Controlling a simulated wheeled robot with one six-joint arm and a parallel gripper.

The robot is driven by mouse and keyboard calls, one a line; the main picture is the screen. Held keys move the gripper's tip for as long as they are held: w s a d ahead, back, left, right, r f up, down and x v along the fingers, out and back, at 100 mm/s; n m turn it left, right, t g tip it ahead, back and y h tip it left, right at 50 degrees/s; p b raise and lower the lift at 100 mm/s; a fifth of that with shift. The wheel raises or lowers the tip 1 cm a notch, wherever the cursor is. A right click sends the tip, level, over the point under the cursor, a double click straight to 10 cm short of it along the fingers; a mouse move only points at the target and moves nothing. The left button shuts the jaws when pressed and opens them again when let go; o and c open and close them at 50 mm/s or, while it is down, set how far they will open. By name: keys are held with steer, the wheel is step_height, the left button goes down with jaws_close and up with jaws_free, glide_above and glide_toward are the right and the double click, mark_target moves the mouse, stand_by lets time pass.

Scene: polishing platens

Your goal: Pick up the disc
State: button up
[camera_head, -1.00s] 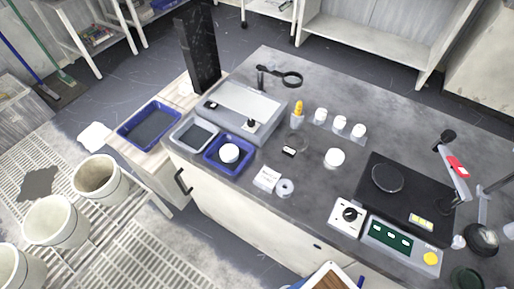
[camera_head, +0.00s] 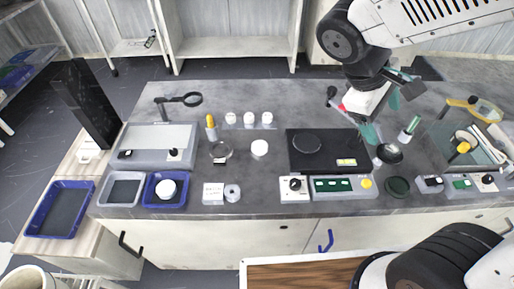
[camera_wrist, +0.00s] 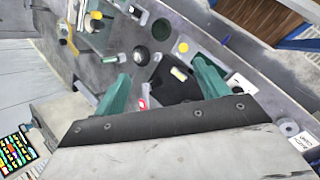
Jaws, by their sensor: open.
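Several round pieces could be the disc, and I cannot tell which is meant. A dark disc (camera_head: 306,143) lies flat on the black polishing unit (camera_head: 330,163). A white round piece (camera_head: 260,148) stands on the bench left of that unit. Another white round piece (camera_head: 166,187) lies in a blue tray (camera_head: 152,202). A small grey ring (camera_head: 232,192) lies beside a white label card (camera_head: 213,192). My gripper (camera_head: 384,116) is above the bench, right of the black unit. In the wrist view its teal fingers (camera_wrist: 160,88) are apart with nothing held between them.
Several white pots (camera_head: 249,119) stand in a row at the back. A magnifier (camera_head: 183,99) and a grey machine (camera_head: 158,137) are at the left. A clear-sided device (camera_head: 470,135) stands at the right.

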steer(key=w+a+f+n+t+h, duration=0.3)
steer(key=w+a+f+n, duration=0.3)
steer(key=w+a+n, duration=0.15)
steer(key=n+t+y, duration=0.3)
steer(key=n+t, duration=0.6)
steer(key=n, duration=0.5)
glide_toward(259, 146)
steer(key=shift+w+d, duration=0.3)
steer(key=shift+w, duration=0.1)
steer(key=shift+w+f+n, duration=0.15)
steer(key=shift+f+n, duration=0.1)
steer(key=shift+f, duration=0.05)
steer(key=x, duration=0.7)
steer(key=shift+d, duration=0.1)
steer(key=c, duration=1.1)
